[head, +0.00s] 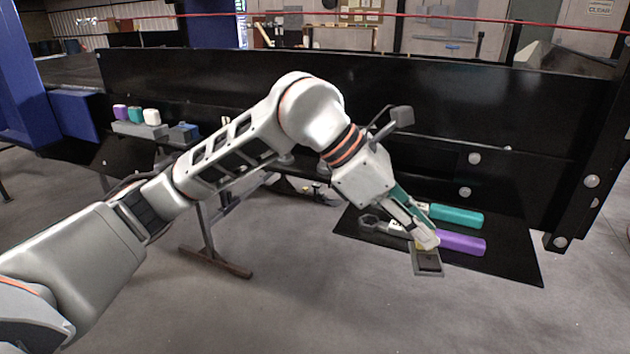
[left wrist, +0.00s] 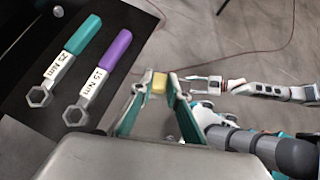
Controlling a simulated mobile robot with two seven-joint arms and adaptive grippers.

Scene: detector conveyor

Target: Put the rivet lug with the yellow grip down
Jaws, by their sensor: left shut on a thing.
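My left gripper (head: 424,240) is shut on the yellow grip of the rivet lug (head: 428,268). The lug shows as a grey plate with a dark inset, below the fingertips at the front edge of the black shelf. In the left wrist view the yellow grip (left wrist: 158,84) sits between the two fingertips of my left gripper (left wrist: 158,90); the rest of the lug is hidden there. I cannot tell whether the lug touches anything below. My right gripper (left wrist: 205,83) appears small in the left wrist view, and its jaw state is unclear.
A teal-handled wrench (head: 455,215) and a purple-handled wrench (head: 460,243) lie on the black shelf (head: 510,265), close to my left gripper. A grey holder (head: 140,130) with purple, teal and white pieces stands at the left. A long black panel (head: 430,115) rises behind.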

